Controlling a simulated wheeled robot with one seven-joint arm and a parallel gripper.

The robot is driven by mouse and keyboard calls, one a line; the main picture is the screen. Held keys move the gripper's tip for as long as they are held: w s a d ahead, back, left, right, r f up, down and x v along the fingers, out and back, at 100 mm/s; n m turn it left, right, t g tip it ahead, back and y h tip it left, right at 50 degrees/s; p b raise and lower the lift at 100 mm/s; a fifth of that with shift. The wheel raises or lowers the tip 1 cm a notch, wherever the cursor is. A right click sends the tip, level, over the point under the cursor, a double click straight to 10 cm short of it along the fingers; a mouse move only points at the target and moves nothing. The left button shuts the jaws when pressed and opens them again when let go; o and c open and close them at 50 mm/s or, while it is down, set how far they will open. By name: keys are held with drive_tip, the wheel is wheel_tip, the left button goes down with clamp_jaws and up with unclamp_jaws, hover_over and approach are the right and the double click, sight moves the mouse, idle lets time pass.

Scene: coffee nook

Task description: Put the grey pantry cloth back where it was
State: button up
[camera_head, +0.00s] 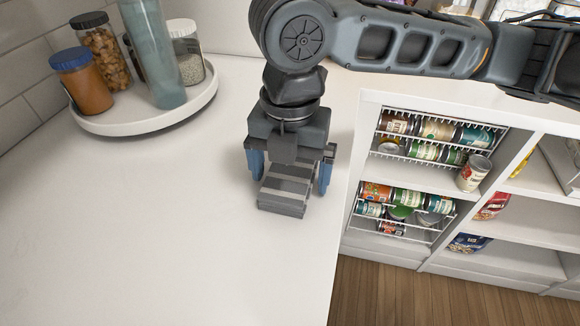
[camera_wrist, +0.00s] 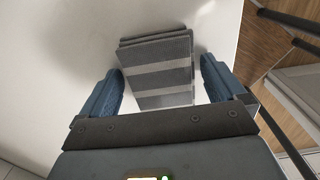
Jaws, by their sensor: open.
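The grey pantry cloth (camera_head: 284,190) is a folded, layered bundle with lighter and darker grey stripes. It lies on the white counter (camera_head: 170,230) near the edge on the shelf side. My gripper (camera_head: 290,185) points down over the cloth, with one blue finger at each side of it. In the wrist view the cloth (camera_wrist: 158,68) lies between and beyond the two open fingers of my gripper (camera_wrist: 162,90). A gap shows between the cloth and the right finger; the left finger is close to it, and I cannot tell if they touch.
A round white tray (camera_head: 150,127) with several jars and a tall blue-green bottle (camera_head: 153,55) stands at the back left. Right of the counter is a white shelf unit (camera_head: 445,180) with wire can racks (camera_head: 405,205) and packets. The counter's left and front are clear.

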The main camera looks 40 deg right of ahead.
sight(290, 172)
wheel_tip(290, 172, up, 12)
drive_tip(key=p, duration=0.1)
drive_tip(key=shift+r, duration=0.2)
idle(0.4)
idle(0.4)
